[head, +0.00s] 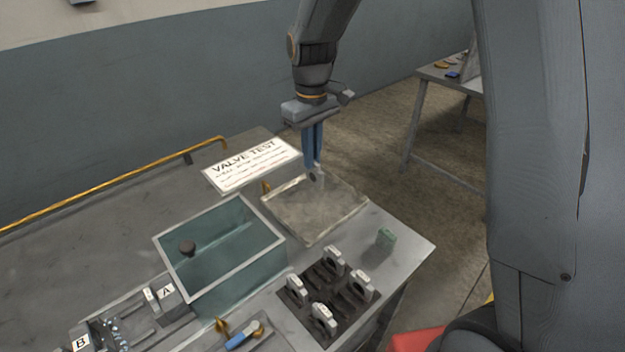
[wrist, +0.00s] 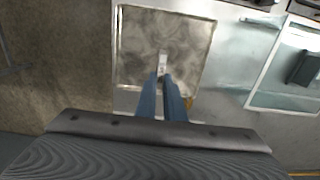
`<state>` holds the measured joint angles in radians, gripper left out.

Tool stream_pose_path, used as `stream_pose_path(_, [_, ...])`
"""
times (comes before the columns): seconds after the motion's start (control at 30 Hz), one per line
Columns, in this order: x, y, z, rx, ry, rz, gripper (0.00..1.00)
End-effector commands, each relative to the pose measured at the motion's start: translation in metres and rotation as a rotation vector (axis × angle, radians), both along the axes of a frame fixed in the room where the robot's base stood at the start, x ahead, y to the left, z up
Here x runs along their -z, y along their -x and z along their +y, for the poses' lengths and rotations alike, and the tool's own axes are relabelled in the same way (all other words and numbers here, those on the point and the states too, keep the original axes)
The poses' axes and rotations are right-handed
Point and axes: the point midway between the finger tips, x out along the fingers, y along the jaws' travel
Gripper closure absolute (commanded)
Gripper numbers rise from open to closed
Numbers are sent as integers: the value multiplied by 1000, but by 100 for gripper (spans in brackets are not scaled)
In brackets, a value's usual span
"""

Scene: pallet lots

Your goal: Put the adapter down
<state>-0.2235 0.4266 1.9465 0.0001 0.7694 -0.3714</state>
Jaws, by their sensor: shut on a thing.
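My gripper (head: 313,166) points down with its blue fingers close together. It is shut on a small adapter (wrist: 162,62), which shows a pale top between the fingertips. Most of the adapter is hidden by the fingers, and its lower part looks dark in the head view. It is over the square, cloudy metal-rimmed tray (head: 335,227); the tray also shows in the wrist view (wrist: 182,35). I cannot tell whether the adapter touches the tray. A black rack (head: 328,272) in front of the tray holds several dark parts with pale tags.
An open-topped teal tank (head: 222,262) stands left of the tray, with a dark round knob in it. A white "VALVE TEST" sign (head: 251,164) is behind. A yellow rail (head: 120,180) runs along the back.

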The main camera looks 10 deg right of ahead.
Motion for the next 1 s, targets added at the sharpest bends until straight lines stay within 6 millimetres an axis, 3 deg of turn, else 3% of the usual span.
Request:
stream_pose_path(0.5, [62, 1, -1, 1, 0, 2, 100])
stream_pose_path(0.97, [73, -1, -1, 2, -1, -1, 100])
stream_pose_path(1.0, [73, -1, -1, 2, -1, -1, 90])
